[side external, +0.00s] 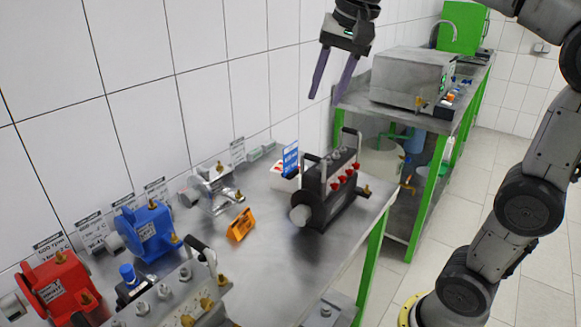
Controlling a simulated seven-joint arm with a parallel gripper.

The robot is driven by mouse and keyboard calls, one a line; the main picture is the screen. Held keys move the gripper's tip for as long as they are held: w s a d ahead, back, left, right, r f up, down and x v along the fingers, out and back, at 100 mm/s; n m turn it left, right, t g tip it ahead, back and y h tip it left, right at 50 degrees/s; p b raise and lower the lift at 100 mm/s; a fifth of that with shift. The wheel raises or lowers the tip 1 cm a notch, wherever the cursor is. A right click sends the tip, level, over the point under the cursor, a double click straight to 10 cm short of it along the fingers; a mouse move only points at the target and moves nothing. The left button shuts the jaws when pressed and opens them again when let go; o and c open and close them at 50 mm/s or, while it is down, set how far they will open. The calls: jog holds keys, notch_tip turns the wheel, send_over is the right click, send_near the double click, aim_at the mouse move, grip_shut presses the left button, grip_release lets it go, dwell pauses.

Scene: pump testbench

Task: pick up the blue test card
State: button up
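The blue test card (290,158) stands upright near the back of the metal bench, just left of the black pump unit. A white piece with red marks (283,176) is at its foot, partly hidden by the black unit. My gripper (328,100) hangs above and to the right of the card, clear of the bench. Its two long purple-grey fingers point down and are spread apart with nothing between them.
The black pump unit (330,200) with handles and red knobs stands close to the card. The tiled wall (215,70) runs behind the bench.

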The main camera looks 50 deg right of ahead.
jog(key=w+d+m+g, duration=0.1)
jog(key=w+d+m, duration=0.3)
jog(key=w, duration=0.5)
jog(key=m+g, duration=0.2)
jog(key=g, duration=0.1)
send_over(291, 171)
notch_tip(291, 171, down, 16)
jog(key=f, duration=0.7)
jog(key=shift+w+d+f, duration=0.3)
jog(key=shift+w+f, duration=0.1)
jog(key=shift+s+a+f, duration=0.15)
jog(key=shift+f, duration=1.3)
jog(key=shift+s+a+f, duration=0.15)
jog(key=shift+f, duration=1.3)
grip_shut()
